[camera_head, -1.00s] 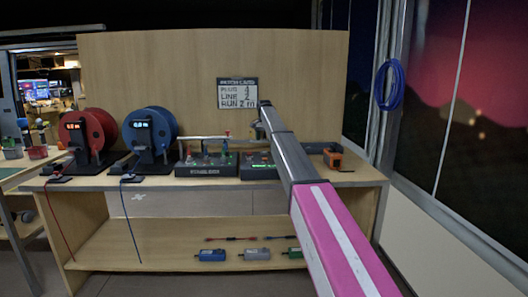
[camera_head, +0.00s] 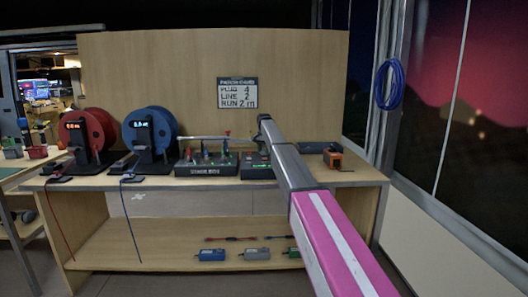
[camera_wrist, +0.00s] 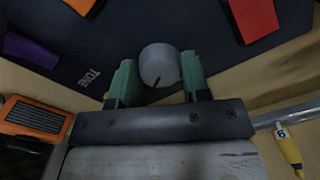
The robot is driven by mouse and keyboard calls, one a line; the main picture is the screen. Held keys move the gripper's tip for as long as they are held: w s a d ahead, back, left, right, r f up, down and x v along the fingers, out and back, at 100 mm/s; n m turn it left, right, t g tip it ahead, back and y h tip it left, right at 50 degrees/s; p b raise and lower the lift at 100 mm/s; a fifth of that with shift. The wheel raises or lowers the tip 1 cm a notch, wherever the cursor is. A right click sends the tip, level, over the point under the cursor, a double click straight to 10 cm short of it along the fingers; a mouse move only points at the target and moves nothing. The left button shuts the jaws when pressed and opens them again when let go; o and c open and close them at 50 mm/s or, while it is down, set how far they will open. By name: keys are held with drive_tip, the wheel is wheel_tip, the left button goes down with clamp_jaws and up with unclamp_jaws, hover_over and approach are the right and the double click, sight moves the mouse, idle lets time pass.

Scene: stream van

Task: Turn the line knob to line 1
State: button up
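In the wrist view a round grey knob (camera_wrist: 160,64) with a dark pointer mark stands on a dark panel (camera_wrist: 95,45). The green fingers of my gripper (camera_wrist: 160,80) are on either side of the knob and appear to touch it. The panel has the word TONE and orange, red and purple coloured patches around the knob. In the head view the dark control box (camera_head: 257,167) is partly behind my arm, which hides the knob and most of the gripper. A sign (camera_head: 237,93) reads PLUG 4, LINE 2, RUN 2 m.
The stage box (camera_head: 206,166) with several upright levers is left of the control box. Red (camera_head: 88,135) and blue (camera_head: 150,132) cable reels stand further left. An orange device (camera_head: 334,159) sits at the bench's right.

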drive_tip(key=shift+n, duration=0.3)
drive_tip(key=n, duration=2.3)
drive_tip(key=shift+n, duration=0.3)
idle(0.4)
drive_tip(key=o, duration=0.9)
drive_tip(key=shift+r, duration=0.15)
